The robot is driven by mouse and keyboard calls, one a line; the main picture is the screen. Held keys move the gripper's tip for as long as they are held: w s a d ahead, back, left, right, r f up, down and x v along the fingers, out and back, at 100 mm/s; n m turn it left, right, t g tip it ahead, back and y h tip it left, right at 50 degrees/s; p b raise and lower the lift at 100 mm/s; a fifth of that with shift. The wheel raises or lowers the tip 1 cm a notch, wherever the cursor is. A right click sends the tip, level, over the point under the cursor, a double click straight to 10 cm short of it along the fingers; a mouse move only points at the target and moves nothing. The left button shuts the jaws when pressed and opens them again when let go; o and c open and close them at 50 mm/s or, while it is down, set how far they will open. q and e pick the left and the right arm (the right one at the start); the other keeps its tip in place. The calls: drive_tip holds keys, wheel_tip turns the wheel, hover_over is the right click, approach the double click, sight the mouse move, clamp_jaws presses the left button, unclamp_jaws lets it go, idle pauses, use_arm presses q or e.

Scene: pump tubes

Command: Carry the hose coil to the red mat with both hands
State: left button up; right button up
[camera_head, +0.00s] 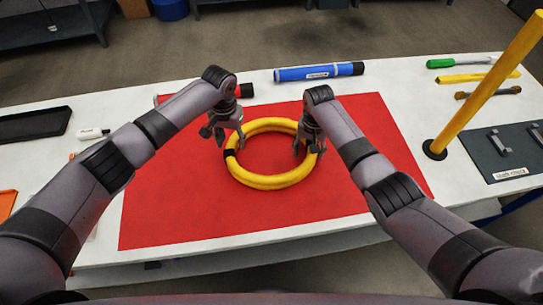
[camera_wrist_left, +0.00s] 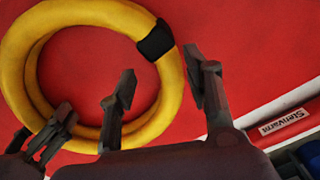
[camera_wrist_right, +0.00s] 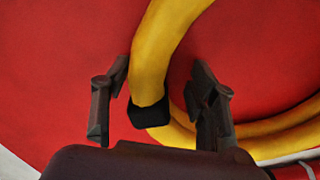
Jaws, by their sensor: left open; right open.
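The hose coil (camera_head: 265,183) is a yellow ring with black bands, lying flat on the red mat (camera_head: 165,215). My left gripper (camera_head: 224,138) is open at the coil's left side. In the left wrist view the coil (camera_wrist_left: 88,10) passes between its fingers (camera_wrist_left: 160,82), near a black band. My right gripper (camera_head: 307,148) is open at the coil's right side. In the right wrist view the hose (camera_wrist_right: 158,60) runs between its parted fingers (camera_wrist_right: 155,95), with a black band there. I cannot tell whether any finger touches the hose.
A blue tube (camera_head: 305,73) lies behind the mat, and a red tube (camera_head: 175,98) is partly hidden by my left arm. A yellow post (camera_head: 485,80) stands at the right beside a grey panel (camera_head: 500,155). A black tray (camera_head: 35,124) is at the left.

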drive_tip(key=shift+r, duration=0.15)
use_arm(q)
wheel_tip(320, 180, up, 8)
drive_tip(key=shift+f, duration=0.2)
use_arm(e)
wheel_tip(320, 180, up, 12)
drive_tip(key=shift+f, duration=0.15)
idle(0.5)
